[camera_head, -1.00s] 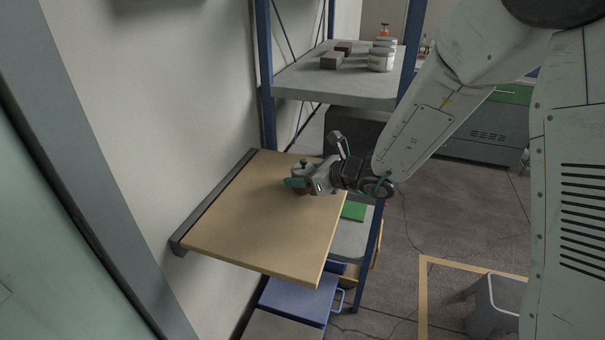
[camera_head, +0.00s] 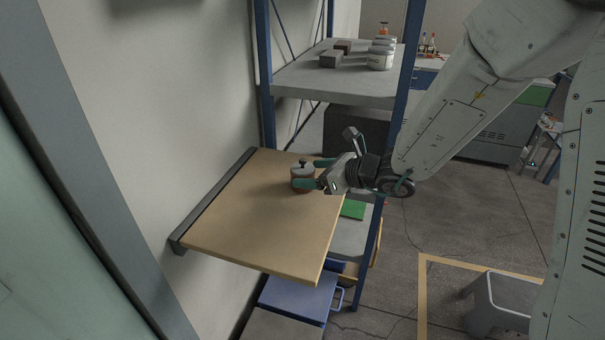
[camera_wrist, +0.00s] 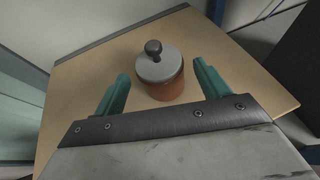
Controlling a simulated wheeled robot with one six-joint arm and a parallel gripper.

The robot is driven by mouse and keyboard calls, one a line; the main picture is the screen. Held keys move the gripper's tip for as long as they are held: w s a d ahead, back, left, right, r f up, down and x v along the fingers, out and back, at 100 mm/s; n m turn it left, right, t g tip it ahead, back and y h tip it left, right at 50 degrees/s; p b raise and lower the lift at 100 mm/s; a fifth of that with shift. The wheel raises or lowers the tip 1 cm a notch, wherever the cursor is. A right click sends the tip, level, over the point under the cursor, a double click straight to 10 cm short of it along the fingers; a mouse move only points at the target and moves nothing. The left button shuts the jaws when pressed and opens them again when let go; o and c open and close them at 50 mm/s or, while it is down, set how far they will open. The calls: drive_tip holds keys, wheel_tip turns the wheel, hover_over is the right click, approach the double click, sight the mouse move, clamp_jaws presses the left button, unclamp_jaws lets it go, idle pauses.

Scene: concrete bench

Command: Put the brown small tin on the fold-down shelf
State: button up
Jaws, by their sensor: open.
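The brown small tin (camera_head: 302,180) stands upright on the fold-down shelf (camera_head: 255,222), toward the shelf's far right part. It has a grey lid with a dark knob, and it also shows in the wrist view (camera_wrist: 164,78). My gripper (camera_head: 316,173) is open at the right side of the tin. In the wrist view, the green fingertips (camera_wrist: 161,80) are spread left and right of the tin's near side, with gaps between them and the tin. Nothing is held.
A blue-posted rack stands behind, its upper grey shelf (camera_head: 340,86) holding white jars (camera_head: 380,58) and dark blocks (camera_head: 331,60). A wall rail (camera_head: 215,198) borders the fold-down shelf at left. The near part of the shelf is clear. A grey bin (camera_head: 500,300) stands on the floor.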

drive_tip(key=v, duration=0.8)
drive_tip(key=shift+s+a+r+n, duration=0.15)
drive_tip(key=shift+s+r+n, duration=0.15)
drive_tip(key=s+d+r+n+g+h, duration=0.1)
drive_tip(key=s+r+n+g, duration=0.25)
drive_tip(key=s+n, duration=0.45)
drive_tip(key=s+r+n+g+h, duration=0.1)
drive_tip(key=s+r+n+g, duration=0.25)
drive_tip(key=s+n, duration=0.4)
drive_tip(key=s+d+r+n+h, duration=0.1)
drive_tip(key=s+d+n+h, duration=0.8)
drive_tip(key=s+d, duration=0.3)
drive_tip(key=d, duration=0.3)
drive_tip(key=shift+s+r+t, duration=0.25)
drive_tip(key=shift+r+t, duration=0.05)
drive_tip(key=shift+d, duration=0.1)
